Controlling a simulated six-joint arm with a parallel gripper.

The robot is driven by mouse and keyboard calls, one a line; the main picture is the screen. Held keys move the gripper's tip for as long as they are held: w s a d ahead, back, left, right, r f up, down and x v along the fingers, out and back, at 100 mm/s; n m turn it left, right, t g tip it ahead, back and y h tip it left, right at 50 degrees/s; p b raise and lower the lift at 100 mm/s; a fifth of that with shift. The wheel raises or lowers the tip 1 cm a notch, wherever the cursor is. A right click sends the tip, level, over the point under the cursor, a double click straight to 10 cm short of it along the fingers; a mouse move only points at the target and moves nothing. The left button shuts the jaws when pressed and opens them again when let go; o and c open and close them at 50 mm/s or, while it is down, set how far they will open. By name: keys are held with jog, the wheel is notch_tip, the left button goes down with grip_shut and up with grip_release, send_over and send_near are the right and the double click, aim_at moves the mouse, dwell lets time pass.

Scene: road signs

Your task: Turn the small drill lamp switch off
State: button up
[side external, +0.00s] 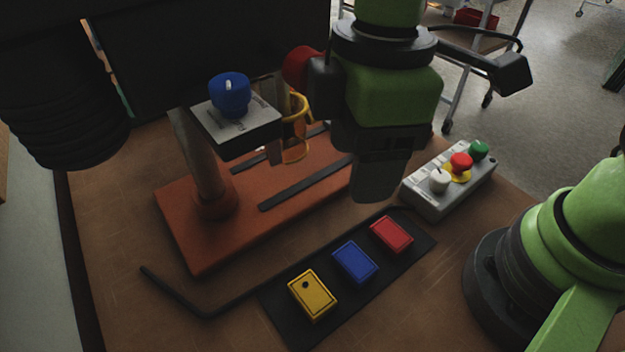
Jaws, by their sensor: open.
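A blue rotary knob (229,94) with a short white mark sits on top of a grey box (252,134). The box stands beside a post on an orange-brown machine base (190,235); I take the knob as the lamp switch, though its label is too small to read. The white mark points toward the back of the picture. My gripper (373,190) points down to the right of the knob, apart from it, above the base's right end. It is open and looks empty; its finger gap is hard to see from this side.
A grey control box (448,182) with white, red and green buttons stands at right. Yellow (312,294), blue (354,263) and red (391,235) blocks lie on a black strip in front. A yellow ring-shaped guard (296,130) stands between knob and gripper.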

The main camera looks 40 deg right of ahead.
aim_at(313, 292)
jog(key=a+f+n, duration=0.1)
jog(key=a+f, duration=0.1)
jog(key=f, duration=0.4)
jog(key=a+f+n, duration=0.2)
jog(key=f, duration=0.5)
jog(key=a+f+n, duration=0.2)
jog(key=f, duration=0.5)
jog(key=shift+s+h, duration=0.35)
jog(key=shift+h, duration=0.05)
notch_tip(313, 292, up, 20)
